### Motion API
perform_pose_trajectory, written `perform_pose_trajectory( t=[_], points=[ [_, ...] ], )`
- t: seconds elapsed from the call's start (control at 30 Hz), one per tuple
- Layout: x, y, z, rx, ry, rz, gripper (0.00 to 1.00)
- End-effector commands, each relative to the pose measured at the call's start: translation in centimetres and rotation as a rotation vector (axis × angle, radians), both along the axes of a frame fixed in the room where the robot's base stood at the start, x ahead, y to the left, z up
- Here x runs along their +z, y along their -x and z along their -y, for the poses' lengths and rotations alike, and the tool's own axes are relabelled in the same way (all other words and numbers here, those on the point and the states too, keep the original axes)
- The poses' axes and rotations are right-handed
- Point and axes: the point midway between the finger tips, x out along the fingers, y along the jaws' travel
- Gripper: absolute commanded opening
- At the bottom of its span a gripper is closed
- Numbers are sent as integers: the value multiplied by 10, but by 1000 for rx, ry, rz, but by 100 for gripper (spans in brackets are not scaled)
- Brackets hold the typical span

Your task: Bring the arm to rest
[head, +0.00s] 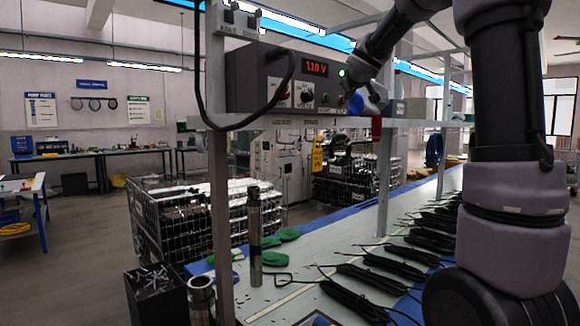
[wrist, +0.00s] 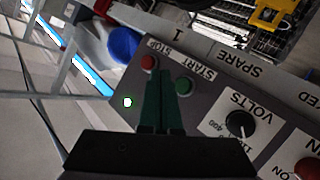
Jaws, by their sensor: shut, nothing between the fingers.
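My gripper (wrist: 161,72) shows in the wrist view with its two green fingers together and nothing between them. The fingers point at the panel of the grey control box (wrist: 210,85), between the red STOP button (wrist: 149,62) and the green START button (wrist: 184,86). I cannot tell whether they touch the panel. In the head view my arm reaches from the upper right to the right end of the control box (head: 262,80); the fingertips are hard to make out there. The box's display (head: 315,67) reads about 110 V in red. A green lamp (head: 342,74) glows.
The box stands on a shelf (head: 290,122) above a bench (head: 300,290). Black cable bundles (head: 365,290) and an upright metal tube (head: 254,235) are on the bench. A shelf post (head: 384,185) rises near my arm. Wire crates (head: 150,225) stand behind. Open floor lies left.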

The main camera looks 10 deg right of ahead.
Motion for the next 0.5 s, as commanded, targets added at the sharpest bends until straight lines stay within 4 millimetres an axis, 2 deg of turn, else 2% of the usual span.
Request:
perform_pose_trajectory(
  t=[0.07,0.17,0.27,0.33,0.5],
  points=[
    [1,11,4,-19,-24,-6,0],
    [-4,45,13,-76,-97,-37,0],
    [-20,103,22,-157,-218,-102,0],
    [-38,150,22,-211,-317,-166,0],
    [-97,263,1,-291,-551,-350,0]
  ],
)
